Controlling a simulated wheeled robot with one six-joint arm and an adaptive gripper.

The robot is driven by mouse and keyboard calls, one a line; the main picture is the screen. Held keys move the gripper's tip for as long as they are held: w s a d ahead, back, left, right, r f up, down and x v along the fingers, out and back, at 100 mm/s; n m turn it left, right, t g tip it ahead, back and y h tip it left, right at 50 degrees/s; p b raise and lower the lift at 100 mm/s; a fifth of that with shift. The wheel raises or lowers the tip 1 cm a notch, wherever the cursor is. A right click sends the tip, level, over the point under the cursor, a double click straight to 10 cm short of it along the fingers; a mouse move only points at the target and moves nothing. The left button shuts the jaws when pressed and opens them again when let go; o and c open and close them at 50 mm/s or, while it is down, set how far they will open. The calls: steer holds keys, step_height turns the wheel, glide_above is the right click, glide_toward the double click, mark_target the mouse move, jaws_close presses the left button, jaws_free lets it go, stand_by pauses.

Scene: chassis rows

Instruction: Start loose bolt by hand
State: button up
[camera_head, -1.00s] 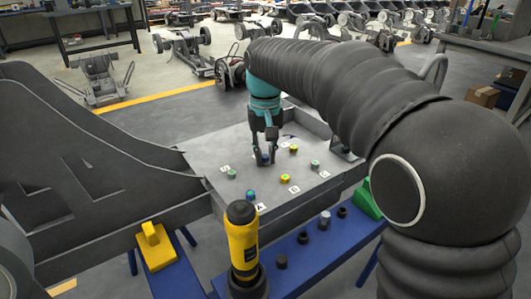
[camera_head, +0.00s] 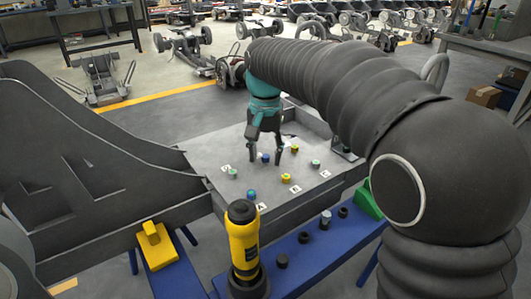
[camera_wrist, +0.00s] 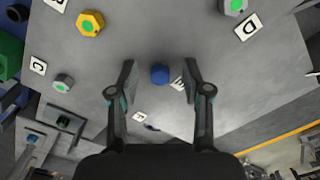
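A blue bolt (camera_head: 265,158) sits on the grey chassis plate (camera_head: 213,153), between the spread fingers of my gripper (camera_head: 265,160). In the wrist view the same blue bolt (camera_wrist: 160,74) shows between the two fingertips (camera_wrist: 160,70), with a clear gap on each side. My gripper is open and holds nothing. A white label (camera_wrist: 177,83) beside the bolt is partly hidden by the right finger. Whether the bolt's thread has caught cannot be told.
Other bolts with coloured heads stand on the plate: yellow (camera_head: 285,178), green (camera_head: 233,174), blue (camera_head: 251,194). Lettered labels lie beside them. A yellow tool (camera_head: 242,235) stands upright in front, by a blue bench (camera_head: 305,248) bearing dark sockets (camera_head: 304,237).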

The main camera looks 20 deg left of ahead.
step_height(320, 180, up, 12)
stand_by(0.7)
steer(key=s+d+f+t, duration=0.1)
steer(key=s+d, duration=0.3)
steer(key=d, duration=0.6)
steer(key=s+d+f+t, duration=0.2)
steer(key=s+d, duration=0.2)
steer(key=d, duration=0.6)
steer(key=s+d+f+t, duration=0.2)
steer(key=s+d+f, duration=0.9)
steer(key=s+f, duration=0.1)
steer(key=shift+s+d+f+t, duration=0.2)
steer(key=shift+s+f+t, duration=0.1)
steer(key=shift+s, duration=0.3)
